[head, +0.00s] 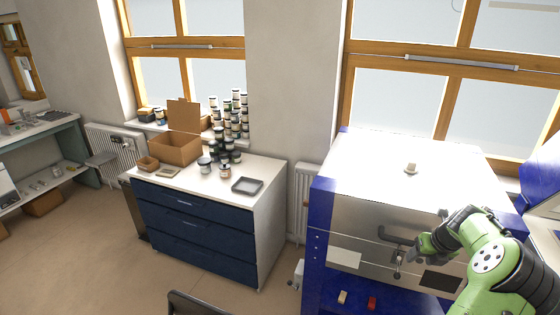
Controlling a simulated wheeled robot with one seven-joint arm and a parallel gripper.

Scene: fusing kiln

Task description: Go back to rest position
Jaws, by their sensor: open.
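My green and black arm reaches in from the right edge in the head view. My gripper (400,259) is at the front of the kiln (345,217), close to its dark handle (394,237). The jaws are open. The fingers are small and partly merge with the handle, so I cannot tell whether they touch it. The kiln has a pale top, a metal front and blue corner posts. Its lid looks shut. A small pale knob (411,168) stands on the top.
A dark blue drawer cabinet (195,228) stands left of the kiln, with a cardboard box (175,149), jars (205,164) and a grey tray (247,185) on it. A dark chair back (195,304) is at the bottom. Open floor (85,260) lies at left.

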